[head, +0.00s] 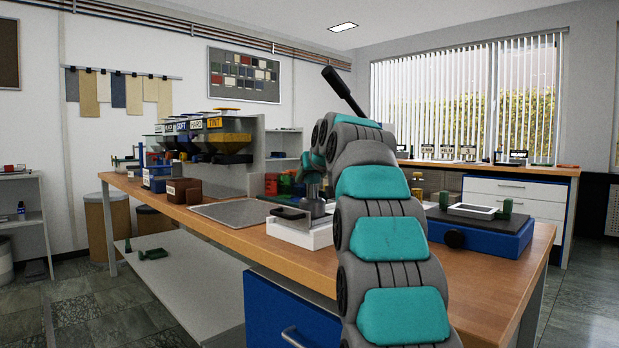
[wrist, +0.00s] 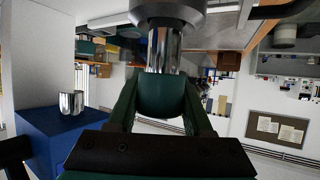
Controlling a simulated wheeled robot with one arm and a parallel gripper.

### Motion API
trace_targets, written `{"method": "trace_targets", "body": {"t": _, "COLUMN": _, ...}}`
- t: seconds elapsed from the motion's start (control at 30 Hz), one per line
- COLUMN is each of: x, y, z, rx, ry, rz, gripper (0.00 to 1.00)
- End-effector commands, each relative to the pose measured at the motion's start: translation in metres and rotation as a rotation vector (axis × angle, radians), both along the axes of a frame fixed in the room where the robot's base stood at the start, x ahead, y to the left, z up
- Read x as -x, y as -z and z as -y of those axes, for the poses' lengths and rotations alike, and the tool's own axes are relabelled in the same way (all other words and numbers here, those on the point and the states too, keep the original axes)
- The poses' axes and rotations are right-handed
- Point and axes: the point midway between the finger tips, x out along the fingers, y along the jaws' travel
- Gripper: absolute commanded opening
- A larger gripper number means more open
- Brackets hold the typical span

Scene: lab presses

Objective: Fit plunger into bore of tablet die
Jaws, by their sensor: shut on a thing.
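My gripper (wrist: 163,97) has dark green fingers, shut on the plunger, a shiny chrome rod (wrist: 164,50) seen in the wrist view. That view looks upside down. The rod runs from the fingertips to a dark grey round piece (wrist: 166,10), which seems to be the tablet die. The rod meets or overlaps it; I cannot tell whether its end is in the bore. In the head view, a grey metal piece (head: 316,208) stands on a white base (head: 305,236). A dark green part of my gripper (head: 310,178) is just above it. My arm hides much of this.
A blue block with a chrome cylinder (wrist: 70,102) is close by in the wrist view. A black lever (head: 343,91) rises behind my arm. A grey mat (head: 235,213) lies left on the wooden bench; a blue unit (head: 480,235) stands right.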

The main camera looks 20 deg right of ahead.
Motion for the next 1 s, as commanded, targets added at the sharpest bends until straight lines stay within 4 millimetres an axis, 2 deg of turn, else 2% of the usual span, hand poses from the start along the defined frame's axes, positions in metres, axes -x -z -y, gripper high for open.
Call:
{"method": "trace_targets", "body": {"t": 0.93, "x": 0.0, "y": 0.021, "z": 0.0, "rx": 0.0, "ry": 0.0, "rz": 0.002, "gripper": 0.0}}
{"method": "trace_targets", "body": {"t": 0.97, "x": 0.0, "y": 0.021, "z": 0.0, "rx": 0.0, "ry": 0.0, "rz": 0.002, "gripper": 0.53}}
{"method": "trace_targets", "body": {"t": 1.0, "x": 0.0, "y": 0.02, "z": 0.0, "rx": 0.0, "ry": 0.0, "rz": 0.002, "gripper": 0.57}}
